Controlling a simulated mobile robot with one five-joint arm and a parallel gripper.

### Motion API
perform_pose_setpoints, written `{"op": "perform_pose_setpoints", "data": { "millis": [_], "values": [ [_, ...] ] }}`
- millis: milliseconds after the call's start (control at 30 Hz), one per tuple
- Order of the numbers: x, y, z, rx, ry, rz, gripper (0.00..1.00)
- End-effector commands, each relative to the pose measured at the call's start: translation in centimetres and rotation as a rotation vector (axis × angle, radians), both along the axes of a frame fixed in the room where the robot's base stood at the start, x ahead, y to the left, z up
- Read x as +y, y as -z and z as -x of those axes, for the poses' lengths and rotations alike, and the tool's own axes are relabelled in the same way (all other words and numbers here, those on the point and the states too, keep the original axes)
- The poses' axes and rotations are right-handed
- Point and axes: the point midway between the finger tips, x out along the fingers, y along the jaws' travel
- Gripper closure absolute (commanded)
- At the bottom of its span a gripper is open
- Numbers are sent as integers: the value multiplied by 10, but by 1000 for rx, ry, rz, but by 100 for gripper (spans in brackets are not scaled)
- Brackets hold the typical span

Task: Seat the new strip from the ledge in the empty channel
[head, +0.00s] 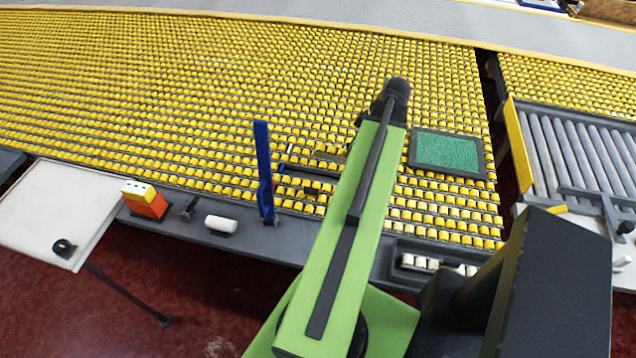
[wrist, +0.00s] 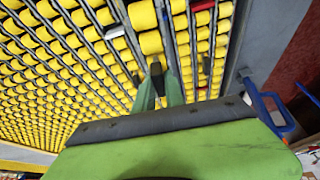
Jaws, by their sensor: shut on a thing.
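My gripper (wrist: 158,82) shows in the wrist view, with its two green fingers close together on a small dark piece (wrist: 156,69). Little of that piece shows, so I cannot tell whether it is the new strip. It is over or among the yellow rollers (wrist: 88,62); contact with them cannot be told. I cannot tell whether this is the empty channel.
The grey front ledge (head: 290,230) carries a white cylinder (head: 221,224), an orange-and-yellow block (head: 146,200) and a blue upright (head: 263,165). A green pad in a dark frame (head: 447,151) lies right of my arm. A white side table (head: 50,210) stands left.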

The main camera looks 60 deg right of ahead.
Motion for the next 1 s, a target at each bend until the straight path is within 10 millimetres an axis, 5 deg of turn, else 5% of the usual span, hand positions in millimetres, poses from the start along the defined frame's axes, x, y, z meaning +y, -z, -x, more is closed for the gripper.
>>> {"op": "perform_pose_setpoints", "data": {
  "millis": [233,500,700,1000],
  "values": [
    [13,14,-2,-4,-55,0,100],
    [35,60,-67,-4,-56,0,100],
    [46,75,-99,-4,-53,0,100],
    [47,88,-104,-4,-49,0,100]
  ]
}}
